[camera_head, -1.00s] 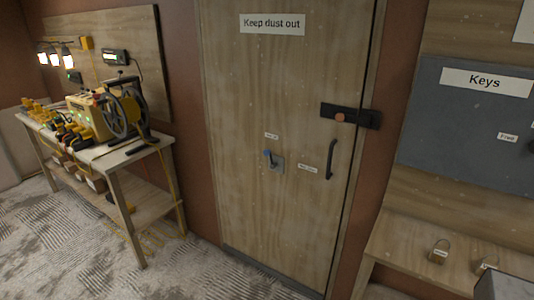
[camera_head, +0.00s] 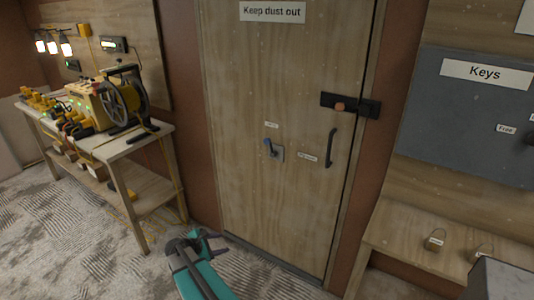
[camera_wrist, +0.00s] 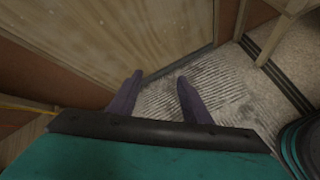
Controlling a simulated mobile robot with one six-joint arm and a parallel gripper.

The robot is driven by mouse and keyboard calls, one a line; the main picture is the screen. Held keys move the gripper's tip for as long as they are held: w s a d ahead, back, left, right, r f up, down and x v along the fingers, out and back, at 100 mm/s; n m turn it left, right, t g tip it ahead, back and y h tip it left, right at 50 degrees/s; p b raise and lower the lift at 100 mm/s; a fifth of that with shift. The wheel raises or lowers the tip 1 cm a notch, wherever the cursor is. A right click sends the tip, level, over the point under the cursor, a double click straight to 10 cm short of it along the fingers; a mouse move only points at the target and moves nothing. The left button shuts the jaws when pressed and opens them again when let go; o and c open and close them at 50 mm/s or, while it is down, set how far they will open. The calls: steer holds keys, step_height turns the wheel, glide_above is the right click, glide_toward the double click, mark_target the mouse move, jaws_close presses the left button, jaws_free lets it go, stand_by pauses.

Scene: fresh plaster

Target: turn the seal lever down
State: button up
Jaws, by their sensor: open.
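The knob end points up and to the left. A small label sits above it and another to its right; I cannot read them surely. My gripper (camera_head: 202,236) is low in front of the door's bottom left, below the lever and apart from it. In the wrist view my gripper's two fingers (camera_wrist: 156,92) are spread with nothing between them, over the door's foot and the floor. The lever does not show there.
A dark latch (camera_head: 350,109) and a curved handle (camera_head: 331,148) are on the door's right side. A workbench (camera_head: 122,147) with a cable reel stands at left. At right are a grey key board (camera_head: 470,120) and a shelf with padlocks (camera_head: 436,240). The floor before the door is clear.

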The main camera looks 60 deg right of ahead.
steer(key=w+d+r+n+h, duration=0.3)
steer(key=d+r, duration=1)
steer(key=n+h+p, duration=0.1)
steer(key=n+h, duration=0.4)
glide_toward(266, 142)
steer(key=a, duration=0.3)
steer(key=shift+r+t, duration=0.35)
steer(key=shift+t, duration=0.05)
steer(key=shift+d, duration=0.2)
steer(key=shift+s+d+p, duration=0.1)
steer(key=shift+d+p, duration=2.15)
steer(key=shift+d, duration=4.5)
steer(key=shift+c, duration=0.4)
jaws_close()
